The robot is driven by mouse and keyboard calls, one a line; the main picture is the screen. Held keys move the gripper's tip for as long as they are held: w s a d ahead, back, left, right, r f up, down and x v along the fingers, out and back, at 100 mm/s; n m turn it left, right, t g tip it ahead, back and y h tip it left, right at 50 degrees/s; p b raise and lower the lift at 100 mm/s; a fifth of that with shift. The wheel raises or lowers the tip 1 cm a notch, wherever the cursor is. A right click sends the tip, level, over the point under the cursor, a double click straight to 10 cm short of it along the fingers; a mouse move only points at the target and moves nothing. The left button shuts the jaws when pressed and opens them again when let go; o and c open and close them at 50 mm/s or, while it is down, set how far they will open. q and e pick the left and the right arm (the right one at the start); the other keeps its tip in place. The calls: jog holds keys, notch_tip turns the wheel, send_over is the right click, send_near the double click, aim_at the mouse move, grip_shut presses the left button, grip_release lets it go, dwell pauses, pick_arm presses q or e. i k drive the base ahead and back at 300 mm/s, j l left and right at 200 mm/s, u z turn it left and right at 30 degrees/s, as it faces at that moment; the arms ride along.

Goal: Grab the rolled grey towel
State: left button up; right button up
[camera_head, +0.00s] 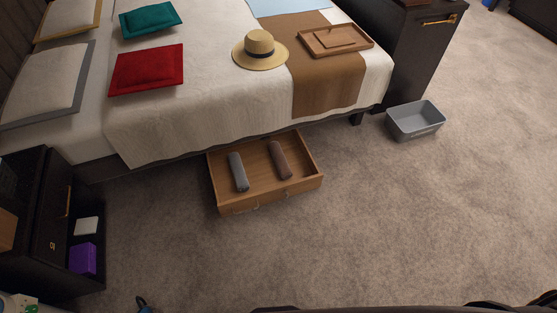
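The rolled grey towel (238,172) lies in the left part of an open wooden drawer (253,208) under the bed. A rolled brown towel (280,160) lies to its right in the same drawer, apart from it. Both rolls point roughly from the bed towards the front of the drawer. Nothing touches or covers the grey towel. Neither of my grippers is recognisable in the head view. A small dark and blue shape (143,305) is cut off by the bottom edge, and I cannot tell what it is.
The bed (180,110) stands behind the drawer, with a straw hat (259,48) and wooden tray (335,39) on it. A dark cabinet (50,220) stands at left, with a purple box (83,258). A grey bin (415,121) stands right. The carpet in front is clear.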

aim_at(241, 181)
jog(key=i+u, duration=0.1)
jog(key=u, duration=0.35)
jog(key=i+l+u, duration=0.1)
jog(key=u, duration=0.3)
jog(key=i+l+u, duration=0.1)
jog(key=u, duration=0.35)
jog(key=l+u, duration=0.15)
jog(key=u, duration=0.25)
jog(key=i, duration=0.05)
